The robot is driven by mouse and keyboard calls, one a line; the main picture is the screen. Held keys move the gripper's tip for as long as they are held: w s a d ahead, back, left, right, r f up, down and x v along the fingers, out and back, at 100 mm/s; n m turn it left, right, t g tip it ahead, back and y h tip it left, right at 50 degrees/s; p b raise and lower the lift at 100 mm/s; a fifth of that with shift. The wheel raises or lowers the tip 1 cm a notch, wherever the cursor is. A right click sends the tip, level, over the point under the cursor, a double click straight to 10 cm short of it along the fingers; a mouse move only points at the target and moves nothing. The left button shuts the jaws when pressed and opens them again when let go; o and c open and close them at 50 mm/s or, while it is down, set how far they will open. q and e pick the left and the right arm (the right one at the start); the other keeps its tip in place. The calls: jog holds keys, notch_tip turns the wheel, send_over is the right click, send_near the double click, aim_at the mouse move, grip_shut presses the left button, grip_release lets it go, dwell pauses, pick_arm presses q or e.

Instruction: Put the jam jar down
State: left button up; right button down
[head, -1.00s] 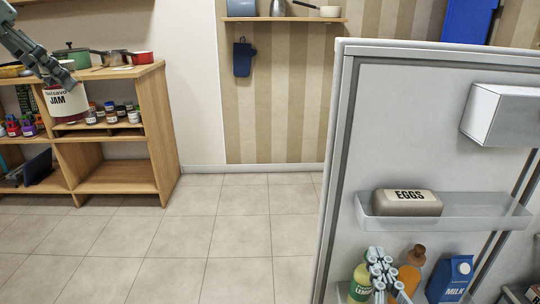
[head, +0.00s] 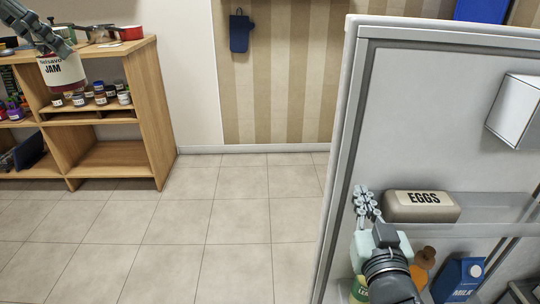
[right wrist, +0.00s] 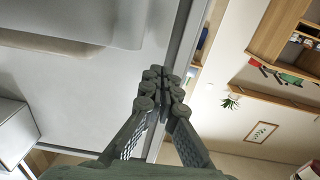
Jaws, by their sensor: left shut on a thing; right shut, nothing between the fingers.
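The jam jar (head: 62,72), white-labelled with "JAM" on it and with red lower down, is at the upper left of the head view. My left gripper (head: 58,50) is shut on the top of the jar. The jar appears in front of the wooden shelf unit (head: 150,100); whether it touches anything below cannot be told. My right gripper (head: 367,204) is shut and empty beside the open fridge door. Its closed fingers also show in the right wrist view (right wrist: 160,82).
The fridge door (head: 400,110) fills the right, with an egg box (head: 421,206) on its upper rack and a milk carton (head: 459,280) and bottles below. Small jars (head: 100,96) stand on the unit's shelf, pans (head: 130,32) on its top. The tiled floor (head: 225,215) between is clear.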

aim_at(354, 174)
pick_arm(q)
jog(key=shift+r, duration=0.3)
pick_arm(e)
jog(key=shift+w+d, duration=0.15)
jog(key=shift+w, duration=2.2)
